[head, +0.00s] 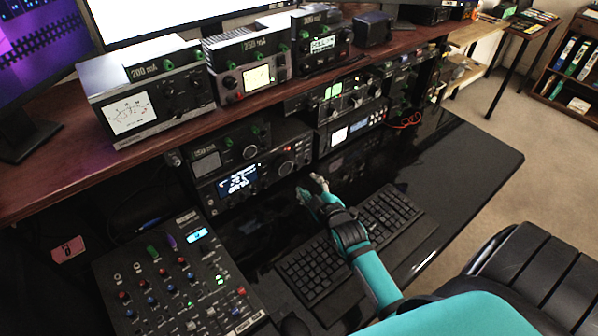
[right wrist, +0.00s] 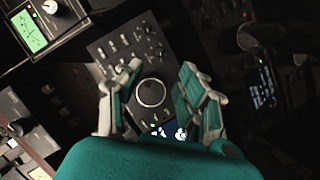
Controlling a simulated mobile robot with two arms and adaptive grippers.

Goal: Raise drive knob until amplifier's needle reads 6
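A grey box with a white needle meter (head: 130,112) stands at the left on the wooden shelf; its needle is too small to read exactly, and I cannot tell whether it is the amplifier. Below the shelf is a black radio (head: 262,172) with a lit display and a large round knob (head: 287,168). My right gripper (head: 310,186) is in front of this radio, above the keyboard. In the right wrist view, the open fingers (right wrist: 160,67) lie either side of a large round knob (right wrist: 151,93), apart from it. No knob is readably labelled drive. My left gripper is not in view.
A mixer (head: 175,285) with several small knobs is at the lower left. A black keyboard (head: 350,245) lies under my right arm. More radio boxes line the shelf. The glossy desk (head: 460,165) is clear at the right; a dark chair (head: 540,270) stands near.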

